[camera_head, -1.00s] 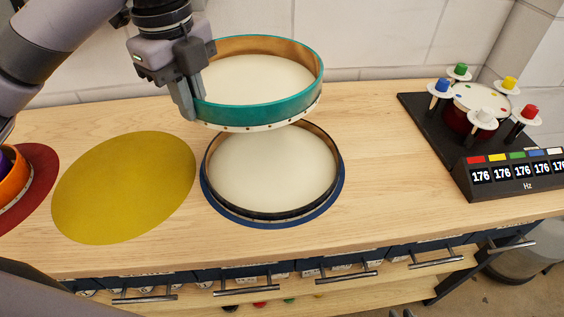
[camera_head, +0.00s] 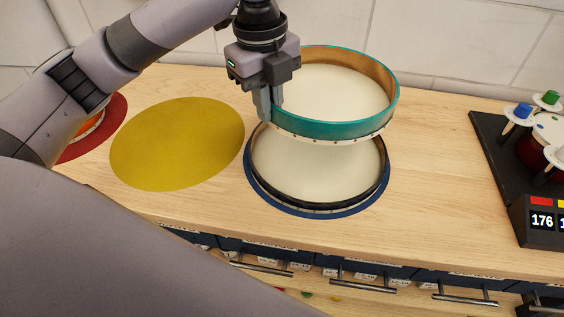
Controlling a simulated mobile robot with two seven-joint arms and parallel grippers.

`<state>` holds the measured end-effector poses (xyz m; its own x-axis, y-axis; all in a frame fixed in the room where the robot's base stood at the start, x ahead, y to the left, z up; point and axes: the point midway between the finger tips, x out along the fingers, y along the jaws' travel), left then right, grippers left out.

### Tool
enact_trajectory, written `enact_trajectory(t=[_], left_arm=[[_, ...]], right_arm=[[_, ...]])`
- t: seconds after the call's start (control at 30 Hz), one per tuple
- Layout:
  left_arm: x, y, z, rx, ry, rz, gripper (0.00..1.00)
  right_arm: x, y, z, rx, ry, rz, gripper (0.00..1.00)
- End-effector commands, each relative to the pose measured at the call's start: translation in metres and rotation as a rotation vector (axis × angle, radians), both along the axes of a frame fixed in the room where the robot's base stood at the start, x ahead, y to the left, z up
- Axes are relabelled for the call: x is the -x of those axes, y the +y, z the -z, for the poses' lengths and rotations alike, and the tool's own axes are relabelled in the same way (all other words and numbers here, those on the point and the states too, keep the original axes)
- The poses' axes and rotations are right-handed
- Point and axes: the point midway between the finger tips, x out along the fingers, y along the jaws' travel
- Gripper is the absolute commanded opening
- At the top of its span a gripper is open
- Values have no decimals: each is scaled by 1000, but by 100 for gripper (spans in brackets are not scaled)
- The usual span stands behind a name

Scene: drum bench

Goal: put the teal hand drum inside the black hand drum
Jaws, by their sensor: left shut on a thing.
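The teal hand drum (camera_head: 343,129) is a shallow round frame with a tan inner wall and a pale skin. My left gripper (camera_head: 266,108) is shut on its rim at the left side and holds it above the black hand drum. The black hand drum (camera_head: 322,205) lies on a blue round mat (camera_head: 262,195), its pale inside facing up. The teal drum hides the black drum's far part and sits slightly up and right of it in the picture. A gap shows between them at the front. My right gripper is not in view.
A yellow round mat (camera_head: 178,145) lies bare to the left. A red mat (camera_head: 108,128) with an orange thing lies partly behind my arm. A black tuning device (camera_head: 490,150) with coloured knobs stands at the right. Bare wood (camera_head: 435,170) lies between it and the drums.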

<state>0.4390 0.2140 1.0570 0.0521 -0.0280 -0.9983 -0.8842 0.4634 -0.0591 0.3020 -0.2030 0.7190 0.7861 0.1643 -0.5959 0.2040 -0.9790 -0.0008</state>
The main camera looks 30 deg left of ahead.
Motion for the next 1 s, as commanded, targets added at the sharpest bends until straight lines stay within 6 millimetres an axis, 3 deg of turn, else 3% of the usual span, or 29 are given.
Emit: enact_trajectory(t=[0.2, 0.33, 0.63, 0.87, 1.0], left_arm=[[1, 1, 60, -1, 0, 0, 0], [0, 1, 87, 1, -1, -1, 0], [0, 0, 112, 0, -4, 0, 0], [0, 0, 145, 0, -2, 0, 0], [-1, 0, 147, 2, -6, 1, 0]], right_arm=[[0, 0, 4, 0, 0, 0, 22], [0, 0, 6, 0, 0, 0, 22], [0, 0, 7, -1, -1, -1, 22], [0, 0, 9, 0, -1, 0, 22], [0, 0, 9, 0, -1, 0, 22]])
